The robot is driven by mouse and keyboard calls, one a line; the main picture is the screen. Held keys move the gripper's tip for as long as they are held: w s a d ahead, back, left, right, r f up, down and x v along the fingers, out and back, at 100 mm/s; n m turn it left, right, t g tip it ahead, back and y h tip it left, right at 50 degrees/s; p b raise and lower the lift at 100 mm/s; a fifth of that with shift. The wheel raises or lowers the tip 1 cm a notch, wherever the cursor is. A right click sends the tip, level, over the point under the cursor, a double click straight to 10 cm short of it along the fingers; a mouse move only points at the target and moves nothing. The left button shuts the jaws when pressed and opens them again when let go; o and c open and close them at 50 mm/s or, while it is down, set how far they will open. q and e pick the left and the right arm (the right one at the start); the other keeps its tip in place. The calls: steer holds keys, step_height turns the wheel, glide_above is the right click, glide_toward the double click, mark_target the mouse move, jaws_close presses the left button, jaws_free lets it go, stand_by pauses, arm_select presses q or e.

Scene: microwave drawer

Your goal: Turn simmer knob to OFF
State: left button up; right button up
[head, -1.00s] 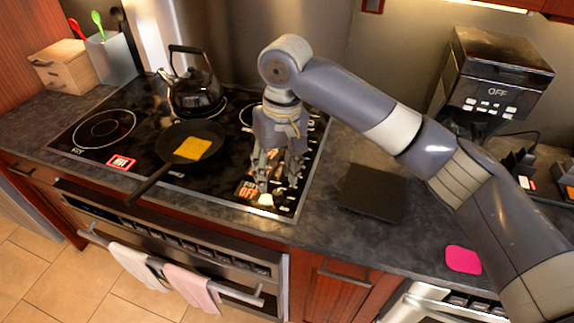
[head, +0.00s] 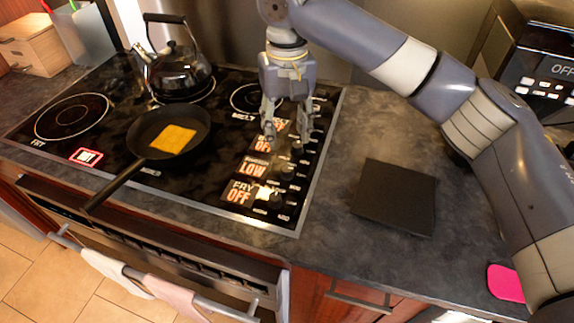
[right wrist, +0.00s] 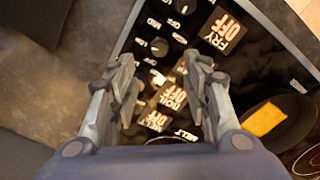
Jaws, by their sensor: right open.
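The stove's control panel has a column of small dark knobs beside lit displays. A display reading LOW (head: 253,168) sits between the FRY OFF display (head: 240,192) and the BOIL OFF display (head: 263,145); its small heading is hard to read. The knob beside it, which seems to be the simmer knob (head: 288,170), also shows in the right wrist view (right wrist: 158,47). My right gripper (head: 287,138) is open and empty above the rear part of the panel. In the right wrist view its fingers (right wrist: 162,60) spread either side of the knob column and hide the LOW display. My left gripper is not in view.
A pan (head: 155,120) with a yellow slice and a black kettle (head: 178,68) stand left of the panel. A dark square slab (head: 395,195) and a pink coaster (head: 506,283) lie on the counter to the right. A coffee machine (head: 545,70) stands at the back right.

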mark_target(287, 168)
step_height(287, 168, down, 11)
steer(key=shift+w+f+p, duration=0.1)
steer(key=shift+p, duration=0.45)
jaws_close()
